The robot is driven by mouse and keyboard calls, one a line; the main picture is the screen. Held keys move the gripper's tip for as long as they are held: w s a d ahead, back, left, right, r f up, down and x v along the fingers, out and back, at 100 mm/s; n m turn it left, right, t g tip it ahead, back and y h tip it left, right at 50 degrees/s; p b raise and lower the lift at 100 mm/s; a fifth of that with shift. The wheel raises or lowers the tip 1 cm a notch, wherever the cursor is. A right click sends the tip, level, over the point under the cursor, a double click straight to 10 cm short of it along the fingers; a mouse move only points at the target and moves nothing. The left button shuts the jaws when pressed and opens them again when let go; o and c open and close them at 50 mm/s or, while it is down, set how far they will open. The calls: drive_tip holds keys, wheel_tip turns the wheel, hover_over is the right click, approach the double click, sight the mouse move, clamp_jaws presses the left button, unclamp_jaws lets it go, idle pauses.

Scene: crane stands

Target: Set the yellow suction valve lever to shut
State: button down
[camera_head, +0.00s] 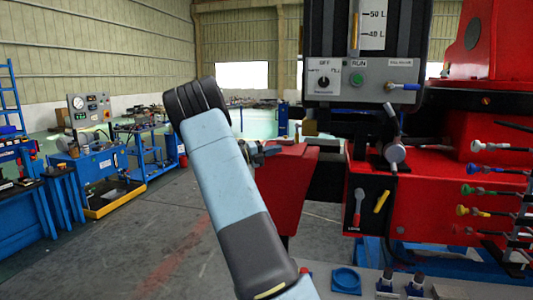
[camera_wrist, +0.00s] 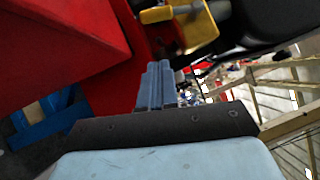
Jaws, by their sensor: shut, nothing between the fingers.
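In the wrist view a yellow lever-like part (camera_wrist: 170,13) lies at the top, beside a brass-coloured body (camera_wrist: 197,30), beyond my fingertips and apart from them. In the head view a small brass-coloured part (camera_head: 310,128) shows under the tank's left corner; no yellow lever can be made out there. A yellow lever (camera_head: 381,201) sits tilted on a black plate on the red frame, beside a red lever (camera_head: 358,205). I cannot tell if it is the one in the wrist view. My gripper (camera_wrist: 155,66) is shut and empty; in the head view it (camera_head: 268,151) is partly behind my arm.
The dark tank (camera_head: 343,85) with a level gauge and a RUN panel stands above the red frame (camera_head: 440,205). Several coloured levers (camera_head: 475,190) stick out at the right. A blue workbench (camera_head: 97,165) stands at the left. The floor (camera_head: 165,240) between is clear.

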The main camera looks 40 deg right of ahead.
sight(297, 133)
drive_tip(key=d+r, duration=0.1)
drive_tip(key=d, duration=0.6)
drive_tip(key=shift+w+d+r, duration=0.3)
drive_tip(key=shift+d+r, duration=0.05)
drive_tip(key=shift+d, duration=0.05)
drive_tip(key=shift+w, duration=0.15)
